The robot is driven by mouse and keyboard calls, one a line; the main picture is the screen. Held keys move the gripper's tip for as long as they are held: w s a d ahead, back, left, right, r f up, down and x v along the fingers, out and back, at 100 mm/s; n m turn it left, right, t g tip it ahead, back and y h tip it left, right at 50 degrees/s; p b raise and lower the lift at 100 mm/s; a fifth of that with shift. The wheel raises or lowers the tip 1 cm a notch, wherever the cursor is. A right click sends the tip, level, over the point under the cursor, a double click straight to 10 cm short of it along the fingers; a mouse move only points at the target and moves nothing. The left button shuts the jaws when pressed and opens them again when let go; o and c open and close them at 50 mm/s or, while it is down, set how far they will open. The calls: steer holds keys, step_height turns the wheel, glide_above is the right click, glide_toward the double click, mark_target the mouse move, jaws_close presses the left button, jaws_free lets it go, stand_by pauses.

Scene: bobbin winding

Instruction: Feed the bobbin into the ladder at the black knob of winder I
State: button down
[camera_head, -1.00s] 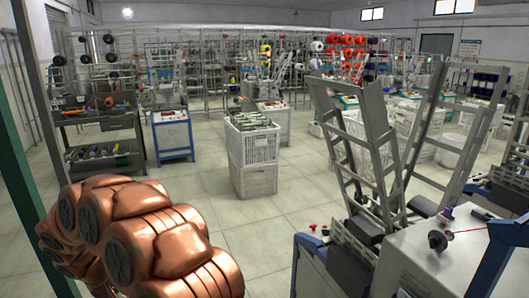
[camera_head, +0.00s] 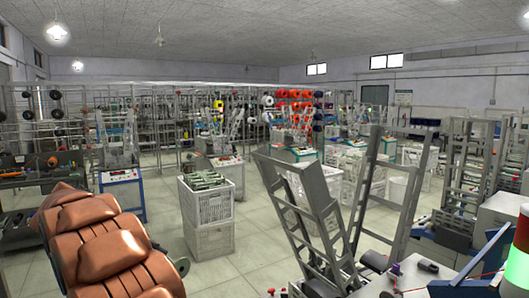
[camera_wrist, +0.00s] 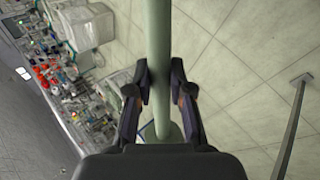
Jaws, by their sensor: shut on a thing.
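In the wrist view a pale green bobbin (camera_wrist: 159,40) runs upright through the picture, with a wide round end near the bottom. My gripper (camera_wrist: 160,88) is shut on its shaft, one dark finger on each side. In the head view a small grey-green disc beside my copper-coloured arm may be the bobbin's end; my fingers are hidden. A tilted metal ladder (camera_head: 297,208) stands at the front, right of centre, well apart from my arm. A black knob (camera_head: 428,266) sits on the machine at lower right. No winder letter is readable.
Stacked white crates (camera_head: 208,208) holding bobbins stand between my arm and the ladder. A blue-framed machine (camera_head: 123,196) stands behind my arm. A red and green signal lamp (camera_head: 518,245) is close at right. Tiled floor is clear around the crates.

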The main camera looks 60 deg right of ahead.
steer(key=s+d+r+m+g+h+p, duration=0.1)
steer(key=s+d+r, duration=0.3)
steer(key=r, duration=0.2)
steer(key=s+d+r+g+h+p, duration=0.1)
steer(key=s+d+r, duration=0.2)
steer(key=d+r, duration=0.3)
steer(key=s+d+r+m+h+p, duration=0.1)
steer(key=s+d+r+h+p, duration=0.2)
steer(key=r, duration=0.4)
steer(key=s+d+r+m+g+p, duration=0.1)
steer(key=s+d+r+g, duration=0.15)
steer(key=s+r, duration=0.65)
steer(key=s+d+r+m+g+p, duration=0.1)
steer(key=s+r+m+g, duration=0.15)
steer(key=s+r, duration=0.65)
steer(key=shift+n+h, duration=0.3)
steer(key=shift+n, duration=0.05)
steer(key=d+f, duration=0.1)
steer(key=f, duration=0.2)
steer(key=d+f, duration=0.1)
steer(key=f, duration=0.1)
steer(key=shift+w+d, duration=0.35)
steer(key=shift+w, duration=0.05)
steer(key=shift+b, duration=0.3)
steer(key=shift+f, duration=0.1)
